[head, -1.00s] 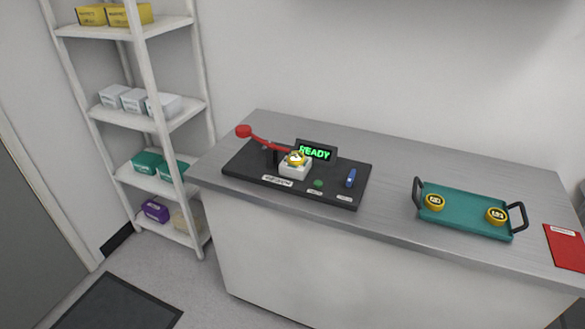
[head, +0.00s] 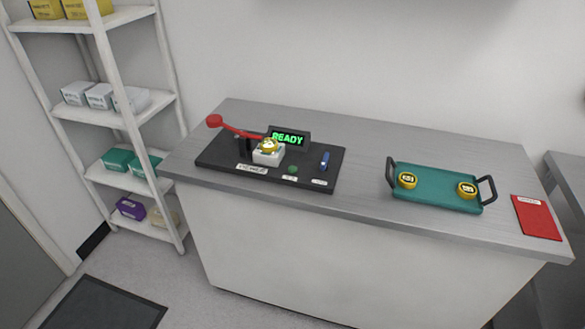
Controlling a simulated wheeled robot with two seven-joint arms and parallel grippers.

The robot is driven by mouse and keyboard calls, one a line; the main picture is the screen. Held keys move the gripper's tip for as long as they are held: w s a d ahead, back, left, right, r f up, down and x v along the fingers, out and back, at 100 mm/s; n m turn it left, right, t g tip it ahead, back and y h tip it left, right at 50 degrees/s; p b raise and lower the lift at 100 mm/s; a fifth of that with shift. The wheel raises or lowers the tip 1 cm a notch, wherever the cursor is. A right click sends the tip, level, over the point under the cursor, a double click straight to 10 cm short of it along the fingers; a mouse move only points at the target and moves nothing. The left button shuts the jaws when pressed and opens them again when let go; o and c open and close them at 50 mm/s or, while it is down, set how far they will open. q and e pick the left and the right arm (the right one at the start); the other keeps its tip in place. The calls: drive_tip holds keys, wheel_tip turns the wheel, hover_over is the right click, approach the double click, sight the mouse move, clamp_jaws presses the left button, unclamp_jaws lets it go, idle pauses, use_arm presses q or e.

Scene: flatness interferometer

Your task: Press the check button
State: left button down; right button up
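The interferometer's black base (head: 215,160) stands on the left half of the grey bench. Its display (head: 289,138) reads READY in green. A green button (head: 293,169), likely the check button, sits at the base's front edge by a small label too small to read. A blue switch or lever (head: 324,160) stands to its right. A white block (head: 268,158) carries a yellow round piece (head: 268,145). A red-knobbed lever (head: 215,121) reaches over toward that piece. Neither of my grippers shows in the head view.
A teal tray (head: 437,190) with black handles holds two yellow round pieces (head: 407,180) on the bench's right. A red sheet or folder (head: 536,217) lies at the right end. White shelves (head: 125,105) with boxes stand left. Bench between base and tray is clear.

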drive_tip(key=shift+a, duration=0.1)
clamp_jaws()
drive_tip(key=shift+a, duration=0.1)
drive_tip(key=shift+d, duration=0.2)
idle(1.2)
